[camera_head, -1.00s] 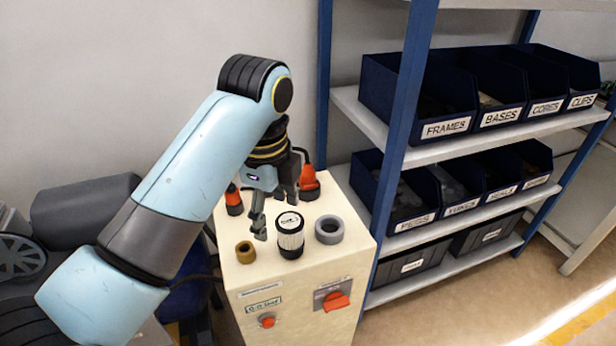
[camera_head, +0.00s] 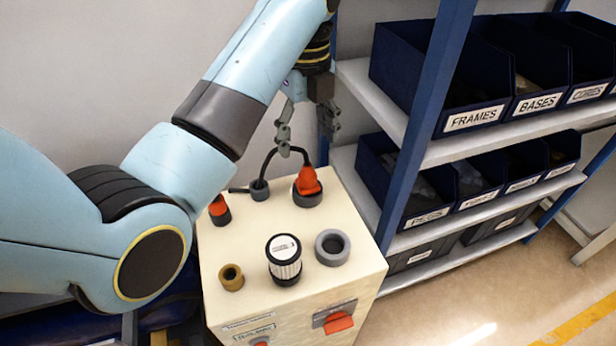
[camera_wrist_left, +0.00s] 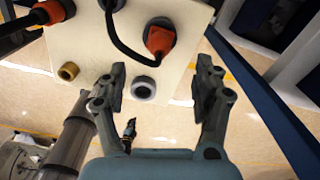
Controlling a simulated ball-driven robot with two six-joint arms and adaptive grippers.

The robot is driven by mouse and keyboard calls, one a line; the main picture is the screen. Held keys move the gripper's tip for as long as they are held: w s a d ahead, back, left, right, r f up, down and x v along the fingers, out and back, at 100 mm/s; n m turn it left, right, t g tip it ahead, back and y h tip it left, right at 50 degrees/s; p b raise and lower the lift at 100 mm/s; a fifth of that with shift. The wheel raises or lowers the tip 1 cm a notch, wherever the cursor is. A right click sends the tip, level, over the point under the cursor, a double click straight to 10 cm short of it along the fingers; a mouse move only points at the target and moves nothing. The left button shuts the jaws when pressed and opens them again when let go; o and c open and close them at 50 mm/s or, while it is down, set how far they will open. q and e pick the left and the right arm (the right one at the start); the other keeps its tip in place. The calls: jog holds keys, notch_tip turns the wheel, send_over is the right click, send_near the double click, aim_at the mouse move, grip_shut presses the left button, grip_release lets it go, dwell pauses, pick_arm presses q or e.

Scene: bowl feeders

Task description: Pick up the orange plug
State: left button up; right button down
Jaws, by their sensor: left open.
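The orange plug (camera_head: 308,181) stands in a dark round socket at the back right of the cream box's top. A second orange-and-black piece (camera_head: 219,207) stands at the back left. My left gripper (camera_head: 308,140) is open and empty, above and behind the orange plug, fingers apart. In the left wrist view the plug (camera_wrist_left: 159,40) lies beyond the open fingertips (camera_wrist_left: 161,78), roughly between them in the picture, clear of both. My right gripper does not show.
On the cream box (camera_head: 230,312) stand a brass ring (camera_head: 231,278), a white-capped ribbed cylinder (camera_head: 284,260) and a grey ring (camera_head: 332,247). A red switch (camera_head: 338,322) is on its front. A blue-post shelf (camera_head: 428,110) with labelled bins stands close on the right.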

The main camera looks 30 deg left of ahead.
aim_at(308, 174)
pick_arm(q)
notch_tip(308, 174, down, 4)
jog(key=shift+s+f+b, duration=0.15)
jog(key=shift+f+b, duration=0.05)
jog(key=shift+b, duration=0.45)
jog(key=shift+f, duration=0.35)
notch_tip(308, 174, down, 4)
jog(key=shift+d+r, duration=0.1)
jog(key=shift+d, duration=0.05)
jog(key=shift+f, duration=0.55)
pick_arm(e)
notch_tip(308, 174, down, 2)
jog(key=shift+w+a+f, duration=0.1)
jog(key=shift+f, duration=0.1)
pick_arm(q)
jog(key=shift+c, duration=1)
grip_shut()
jog(key=shift+r, duration=0.1)
